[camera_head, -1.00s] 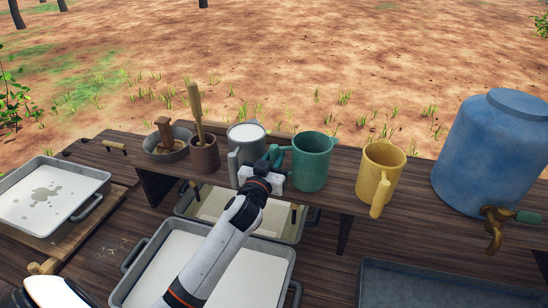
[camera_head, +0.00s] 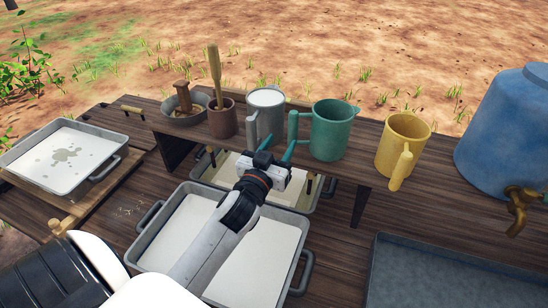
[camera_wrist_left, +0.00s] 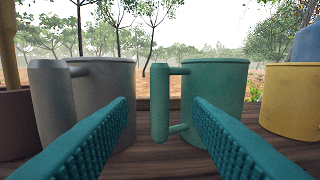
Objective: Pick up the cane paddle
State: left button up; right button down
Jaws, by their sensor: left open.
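The cane paddle (camera_head: 215,72) is a light wooden stick standing nearly upright in a brown cup (camera_head: 222,118) on the raised shelf. In the left wrist view only part of the paddle (camera_wrist_left: 8,45) shows at the left edge, above the brown cup (camera_wrist_left: 14,122). My left gripper (camera_head: 271,146) is open and empty, with its teal fingers apart in front of the grey mug (camera_head: 266,112) and the green mug (camera_head: 332,130). It is to the right of the paddle and nearer to me. The paddle's lower end is hidden in the cup. My right gripper is not in view.
A grey bowl (camera_head: 176,128) with a wooden-handled tool stands left of the brown cup. A yellow mug (camera_head: 403,148) and a blue water barrel (camera_head: 505,140) stand to the right. Trays with white liquid lie at left (camera_head: 113,168) and below my arm (camera_head: 160,240).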

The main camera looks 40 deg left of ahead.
aim_at(214, 61)
jog(key=u, duration=1.45)
